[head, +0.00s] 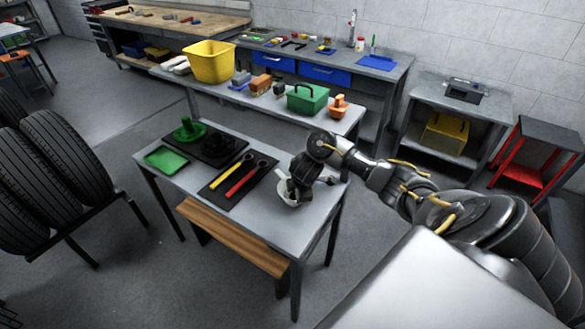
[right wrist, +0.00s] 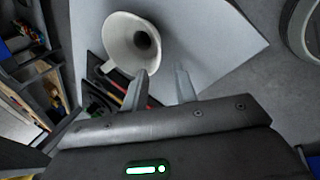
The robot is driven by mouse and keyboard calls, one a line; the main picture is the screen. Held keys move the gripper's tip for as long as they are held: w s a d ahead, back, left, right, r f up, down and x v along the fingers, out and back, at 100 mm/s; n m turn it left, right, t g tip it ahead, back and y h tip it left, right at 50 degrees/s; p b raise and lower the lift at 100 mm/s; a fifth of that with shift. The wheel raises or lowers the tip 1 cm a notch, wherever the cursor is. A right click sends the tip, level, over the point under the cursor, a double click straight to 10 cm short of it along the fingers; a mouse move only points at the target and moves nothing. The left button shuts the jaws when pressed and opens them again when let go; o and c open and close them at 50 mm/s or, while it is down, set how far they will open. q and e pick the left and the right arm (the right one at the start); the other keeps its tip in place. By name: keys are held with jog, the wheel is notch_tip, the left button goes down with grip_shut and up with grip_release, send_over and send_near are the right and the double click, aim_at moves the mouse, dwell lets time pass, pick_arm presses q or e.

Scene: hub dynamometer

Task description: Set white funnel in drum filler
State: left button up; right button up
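The white funnel (head: 288,197) is at the right end of the grey table, partly hidden by my right gripper (head: 301,183) in the head view. In the right wrist view the funnel (right wrist: 118,38) shows its wide mouth and dark central hole, with a small tab at its lower left rim. My right gripper (right wrist: 162,82) has its two fingers apart with a gap between them. The funnel is beyond the fingertips, mostly toward the left finger; I cannot tell whether they touch. I cannot make out a drum filler. My left gripper is not in view.
Yellow and red-handled tools (head: 234,178) lie on a dark mat left of the funnel. A green tray (head: 166,160) and a green part (head: 188,130) are further left. A bench behind holds a yellow bin (head: 211,62) and green box (head: 307,99). Tyres (head: 62,150) stand at left.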

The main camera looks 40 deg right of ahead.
jog(key=shift+w+b+x, duration=0.2)
jog(key=shift+b+x, duration=2.8)
jog(key=shift+x, duration=2.5)
jog(key=shift+r, duration=0.1)
jog(key=shift+c, duration=0.5)
grip_shut()
